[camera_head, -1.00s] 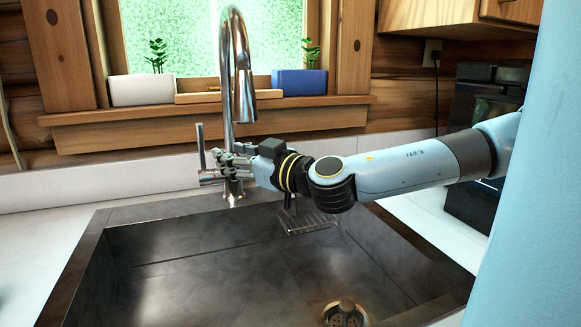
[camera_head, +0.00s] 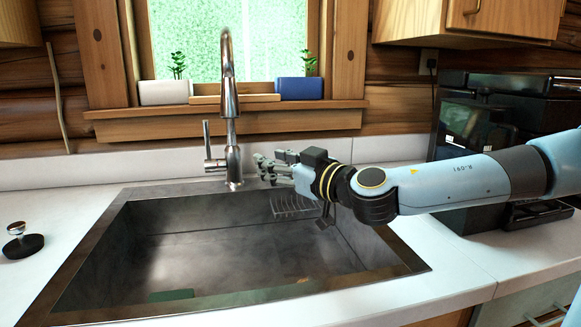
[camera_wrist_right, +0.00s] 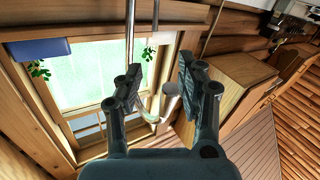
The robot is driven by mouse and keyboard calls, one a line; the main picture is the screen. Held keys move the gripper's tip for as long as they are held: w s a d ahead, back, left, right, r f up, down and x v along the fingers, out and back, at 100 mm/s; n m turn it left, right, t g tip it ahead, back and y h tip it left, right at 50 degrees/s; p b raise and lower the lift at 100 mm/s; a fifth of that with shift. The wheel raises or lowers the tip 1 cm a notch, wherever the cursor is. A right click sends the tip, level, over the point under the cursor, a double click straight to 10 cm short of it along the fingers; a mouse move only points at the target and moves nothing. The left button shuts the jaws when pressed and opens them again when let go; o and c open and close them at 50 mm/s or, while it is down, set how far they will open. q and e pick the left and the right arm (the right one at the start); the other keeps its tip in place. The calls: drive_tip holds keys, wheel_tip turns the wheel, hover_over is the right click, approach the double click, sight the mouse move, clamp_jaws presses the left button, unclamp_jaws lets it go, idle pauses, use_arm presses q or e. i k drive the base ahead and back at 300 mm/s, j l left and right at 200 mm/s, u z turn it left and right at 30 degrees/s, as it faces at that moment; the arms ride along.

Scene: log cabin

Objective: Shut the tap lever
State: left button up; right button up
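The chrome tap (camera_head: 229,105) stands behind the sink, its tall neck curving over. Its lever (camera_head: 206,138) sticks upright from a short side stub on the left of the tap body. No water is seen running from the spout. My right gripper (camera_head: 265,168) is to the right of the tap's base, apart from it, pointing left. In the right wrist view its two fingers (camera_wrist_right: 155,85) are spread apart with a gap between them. Pale and shiny parts show beyond the gap, but I cannot tell whether they are the tap. My left gripper is out of view.
The dark metal sink (camera_head: 75,268) is set in a white counter (camera_head: 45,215). A wire rack (camera_head: 292,206) hangs at its back wall, below my right gripper. A dark-based knob (camera_head: 23,242) stands at left. A black appliance (camera_head: 480,120) stands behind my right arm.

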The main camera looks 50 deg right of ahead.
sight(209, 163)
drive_tip(key=i+j+z, duration=0.4)
drive_tip(key=i+j, duration=0.25)
drive_tip(key=i, duration=0.15)
